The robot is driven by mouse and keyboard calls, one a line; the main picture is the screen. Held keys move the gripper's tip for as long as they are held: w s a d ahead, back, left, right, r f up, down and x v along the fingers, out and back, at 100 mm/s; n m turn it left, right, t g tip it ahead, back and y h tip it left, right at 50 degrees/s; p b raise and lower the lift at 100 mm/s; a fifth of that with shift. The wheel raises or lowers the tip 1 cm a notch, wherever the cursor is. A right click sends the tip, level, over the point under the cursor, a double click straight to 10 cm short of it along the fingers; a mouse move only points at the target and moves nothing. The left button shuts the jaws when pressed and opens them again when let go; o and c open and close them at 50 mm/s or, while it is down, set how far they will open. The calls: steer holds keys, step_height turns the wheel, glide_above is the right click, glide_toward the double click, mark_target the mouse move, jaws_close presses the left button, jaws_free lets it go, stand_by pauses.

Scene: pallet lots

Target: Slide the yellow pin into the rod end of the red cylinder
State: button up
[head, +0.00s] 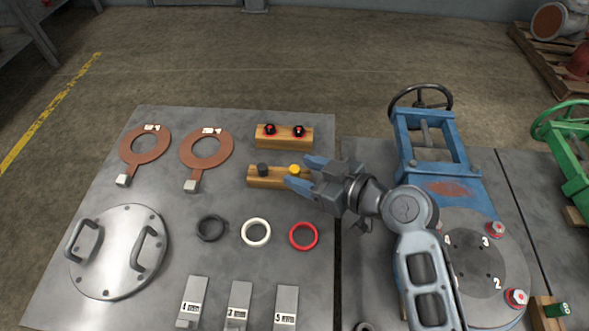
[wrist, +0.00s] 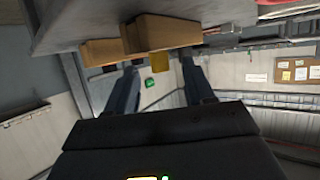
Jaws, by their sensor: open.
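The yellow pin (head: 294,169) stands in the front wooden block (head: 266,183), right of a black pin (head: 263,169). My gripper (head: 299,171) reaches in from the right with its two blue-grey fingers spread, and the pin's top shows near the gap between the fingertips. In the wrist view the yellow pin (wrist: 159,63) shows beyond and between the open fingers, with no visible contact. I cannot make out a red cylinder or its rod end in either view.
A rear wooden block (head: 284,142) holds two red-and-black pieces. Black, white and red rings (head: 303,236) lie in front on the grey table. A blue valve (head: 440,160) stands at right. Copper-coloured ring plates (head: 206,150) and a handled disc (head: 120,252) lie at left.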

steer(key=shift+x, duration=0.8)
steer(key=shift+c, duration=0.2)
jaws_close()
